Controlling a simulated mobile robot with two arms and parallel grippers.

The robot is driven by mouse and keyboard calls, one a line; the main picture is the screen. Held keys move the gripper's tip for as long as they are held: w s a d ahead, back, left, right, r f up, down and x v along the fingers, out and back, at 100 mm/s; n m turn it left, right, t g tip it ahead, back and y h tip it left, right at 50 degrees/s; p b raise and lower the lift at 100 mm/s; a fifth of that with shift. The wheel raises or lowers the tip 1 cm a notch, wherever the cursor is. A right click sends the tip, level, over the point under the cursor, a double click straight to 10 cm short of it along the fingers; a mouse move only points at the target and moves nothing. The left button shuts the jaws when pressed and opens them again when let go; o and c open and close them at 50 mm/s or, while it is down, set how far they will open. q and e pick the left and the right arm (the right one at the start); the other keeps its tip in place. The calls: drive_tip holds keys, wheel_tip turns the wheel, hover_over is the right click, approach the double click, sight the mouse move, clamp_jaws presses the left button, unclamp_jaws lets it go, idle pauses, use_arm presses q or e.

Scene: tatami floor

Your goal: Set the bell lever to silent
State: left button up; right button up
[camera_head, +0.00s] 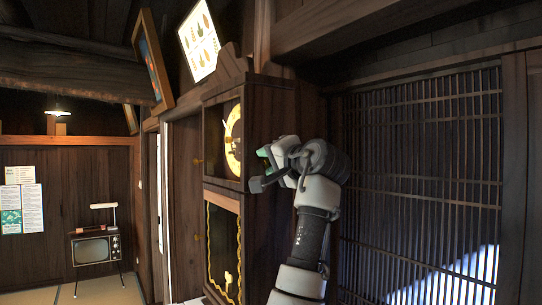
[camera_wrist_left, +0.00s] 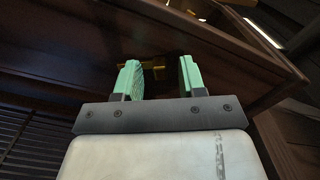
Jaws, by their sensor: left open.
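The tall dark wooden clock (camera_head: 273,119) stands in the middle of the head view, its round brass-ringed dial (camera_head: 233,138) facing left. My left gripper (camera_head: 262,158) is at the clock's right side panel, about level with the dial. In the left wrist view my left gripper (camera_wrist_left: 159,66) is open, with its two green fingers apart. A small brass lever (camera_wrist_left: 152,69) shows against the dark wood, between and just beyond the fingertips. I cannot tell whether a finger touches it. In the head view the lever is not visible, and its setting cannot be read. My right gripper is out of view.
A slatted wooden screen (camera_head: 420,185) stands close to the right of my arm. A lit chart (camera_head: 199,41) and a framed picture (camera_head: 152,60) hang above left. An old television (camera_head: 96,248) stands far left on open tatami floor.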

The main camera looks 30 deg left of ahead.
use_arm(q)
clamp_jaws()
drive_tip(key=shift+s+f+n+b, duration=0.25)
drive_tip(key=shift+n+b, duration=0.25)
drive_tip(key=shift+n, duration=0.1)
drive_tip(key=shift+s+a+n, duration=0.15)
drive_tip(key=shift+n, duration=0.55)
unclamp_jaws()
